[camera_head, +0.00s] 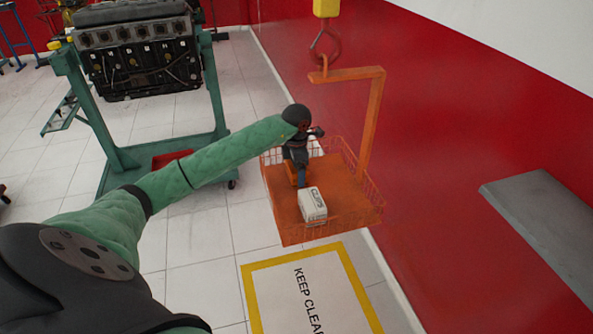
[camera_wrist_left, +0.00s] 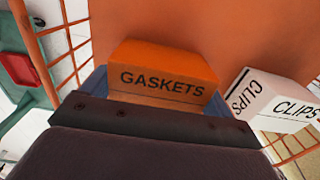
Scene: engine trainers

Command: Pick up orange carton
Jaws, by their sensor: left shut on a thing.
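The orange carton, labelled GASKETS, shows in the left wrist view (camera_wrist_left: 162,78). In the head view only a small orange part of the carton (camera_head: 291,173) shows beside my gripper. My left gripper (camera_head: 301,178) reaches down into the orange hanging basket (camera_head: 284,218) and is shut on the carton. In the left wrist view, blue-grey finger parts show at both sides of the carton, and the dark gripper body hides its lower part. I cannot tell whether the carton touches the basket floor. My right gripper is not in view.
A white CLIPS carton (camera_head: 312,205) stands close beside the gripper in the basket. The basket has mesh sides and an orange post and arm (camera_head: 372,120) hanging from a hook (camera_head: 325,44). A green engine stand (camera_head: 116,158) is left, a grey shelf (camera_head: 545,225) right.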

